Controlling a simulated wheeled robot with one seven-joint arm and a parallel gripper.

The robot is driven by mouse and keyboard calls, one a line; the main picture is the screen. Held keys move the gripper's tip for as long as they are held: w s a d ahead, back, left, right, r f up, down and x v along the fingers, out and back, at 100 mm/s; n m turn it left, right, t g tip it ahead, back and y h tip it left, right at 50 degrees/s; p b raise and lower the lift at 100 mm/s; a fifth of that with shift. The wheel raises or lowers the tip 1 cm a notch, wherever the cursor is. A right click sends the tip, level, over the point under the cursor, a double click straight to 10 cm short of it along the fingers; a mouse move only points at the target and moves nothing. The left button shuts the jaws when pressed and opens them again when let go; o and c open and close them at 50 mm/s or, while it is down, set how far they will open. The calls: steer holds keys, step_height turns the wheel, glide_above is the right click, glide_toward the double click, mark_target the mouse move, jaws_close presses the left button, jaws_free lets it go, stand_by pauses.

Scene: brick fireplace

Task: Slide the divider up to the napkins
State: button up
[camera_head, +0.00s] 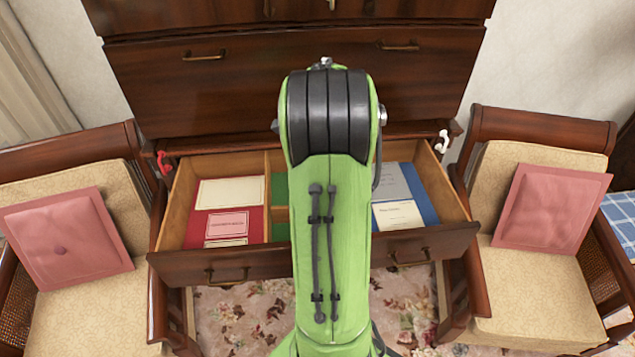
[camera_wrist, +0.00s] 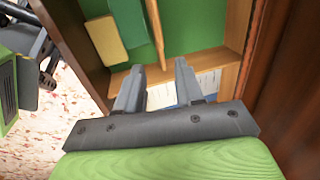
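In the wrist view a thin wooden divider (camera_wrist: 155,28) crosses the green-lined middle compartment (camera_wrist: 187,25) of the open drawer. My gripper (camera_wrist: 160,66) is open, with one fingertip on each side of the divider's near end in the picture. I see nothing held; whether the fingers touch the divider is unclear. In the head view my green arm hides the gripper and most of this compartment; part of the divider (camera_head: 280,213) shows at the arm's left edge.
The drawer (camera_head: 205,268) also has a red-lined left compartment (camera_head: 192,228) with booklets and a blue-lined right one (camera_head: 425,205) with papers. Fixed wooden partitions (camera_head: 267,190) separate them. The dark chest (camera_head: 225,90) rises behind. Armchairs with pink cushions (camera_head: 68,235) (camera_head: 550,210) flank the drawer.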

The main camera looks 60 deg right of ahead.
steer(key=f, duration=0.4)
steer(key=w+d+f+b, duration=0.1)
steer(key=f, duration=0.4)
steer(key=w+d+f, duration=0.1)
steer(key=f, duration=0.3)
steer(key=shift+f+b, duration=0.25)
steer(key=shift+b, duration=0.1)
steer(key=shift+c, duration=0.3)
jaws_close()
